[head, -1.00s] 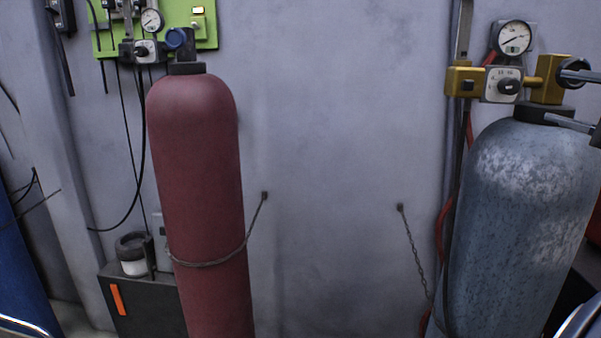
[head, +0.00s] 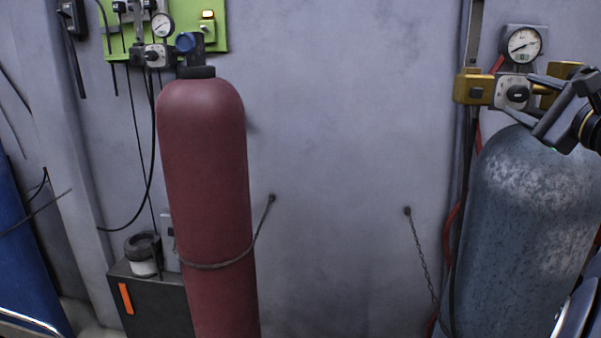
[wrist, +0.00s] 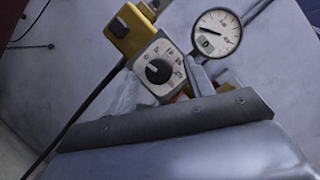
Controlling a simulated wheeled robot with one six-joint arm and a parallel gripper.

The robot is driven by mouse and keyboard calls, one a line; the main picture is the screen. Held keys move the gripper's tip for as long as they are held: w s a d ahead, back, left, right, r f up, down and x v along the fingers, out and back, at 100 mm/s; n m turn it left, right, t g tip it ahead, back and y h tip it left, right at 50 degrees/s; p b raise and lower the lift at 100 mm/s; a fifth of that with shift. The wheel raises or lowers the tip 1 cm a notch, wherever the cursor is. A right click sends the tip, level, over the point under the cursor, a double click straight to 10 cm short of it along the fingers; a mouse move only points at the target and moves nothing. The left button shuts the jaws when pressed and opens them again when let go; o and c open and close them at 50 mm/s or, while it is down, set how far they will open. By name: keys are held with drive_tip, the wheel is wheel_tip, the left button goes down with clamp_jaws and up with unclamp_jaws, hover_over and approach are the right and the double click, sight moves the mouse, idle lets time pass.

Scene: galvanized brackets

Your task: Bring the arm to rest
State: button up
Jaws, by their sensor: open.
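My gripper (head: 536,104) is at the right of the head view, in front of the top of a worn blue-grey cylinder (head: 525,220). Its two fingers are apart, with nothing held between them. In the wrist view, my gripper (wrist: 165,82) faces a white dial plate with a black knob (wrist: 158,71) on a yellow fitting (wrist: 130,28). A round gauge (wrist: 216,33) is beside the plate. Contact between the fingers and these parts cannot be told. My gripper hides part of the yellow fitting and the cylinder's top in the head view.
A red cylinder (head: 207,180) stands at left, with a chain across it. A green panel (head: 216,38) with a lit orange lamp is behind it. A dark box (head: 150,300) is at lower left. A loose chain (head: 421,255) hangs by the blue-grey cylinder.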

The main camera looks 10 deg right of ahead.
drive_tip(key=m, duration=0.2)
drive_tip(key=m+t+h, duration=0.1)
drive_tip(key=m, duration=0.1)
drive_tip(key=m+t+h, duration=0.1)
drive_tip(key=m, duration=0.2)
drive_tip(key=shift+w+a+f+p, duration=0.1)
drive_tip(key=shift+a+p, duration=0.15)
drive_tip(key=shift+p, duration=0.15)
drive_tip(key=m+h+p, duration=0.1)
drive_tip(key=m, duration=0.2)
drive_tip(key=m+h+p, duration=0.1)
drive_tip(key=m+h, duration=0.1)
drive_tip(key=m, duration=0.1)
drive_tip(key=m+h+p, duration=0.2)
drive_tip(key=m, duration=0.1)
drive_tip(key=shift+a+m, duration=0.3)
drive_tip(key=shift+b+v, duration=0.9)
drive_tip(key=shift+v, duration=1.3)
drive_tip(key=shift+w+f, duration=0.1)
drive_tip(key=shift+f, duration=0.15)
